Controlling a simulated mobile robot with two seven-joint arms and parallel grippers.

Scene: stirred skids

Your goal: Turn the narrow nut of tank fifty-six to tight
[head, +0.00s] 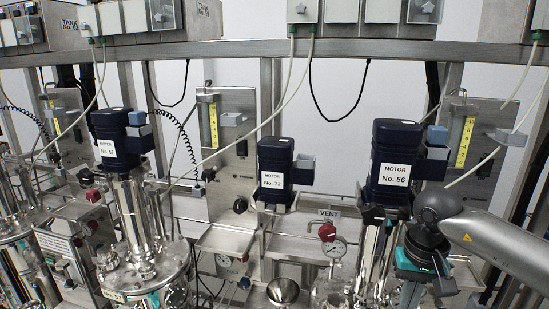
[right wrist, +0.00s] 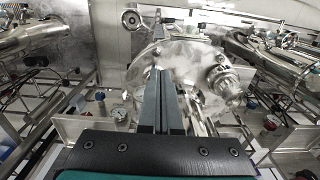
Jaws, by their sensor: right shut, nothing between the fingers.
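The motor labelled No. 56 (head: 393,165) stands dark blue and upright at the right of the head view. Its shiny steel tank (head: 372,255) is below, partly behind my right arm. My right wrist (head: 425,262) is beside the tank; its fingertips are hidden there. In the right wrist view my right gripper (right wrist: 160,75) is shut and empty, with its two long grey fingers together over a round steel tank lid (right wrist: 185,50). A round fitting (right wrist: 222,80) sits on the lid's right side. I cannot tell which part is the narrow nut. My left gripper is not in view.
Motor No. 72 (head: 274,170) and motor No. 57 (head: 117,140) stand to the left. A red VENT knob (head: 327,232) and a gauge (head: 335,247) are left of tank fifty-six. Hoses and a steel rail (head: 220,50) cross behind.

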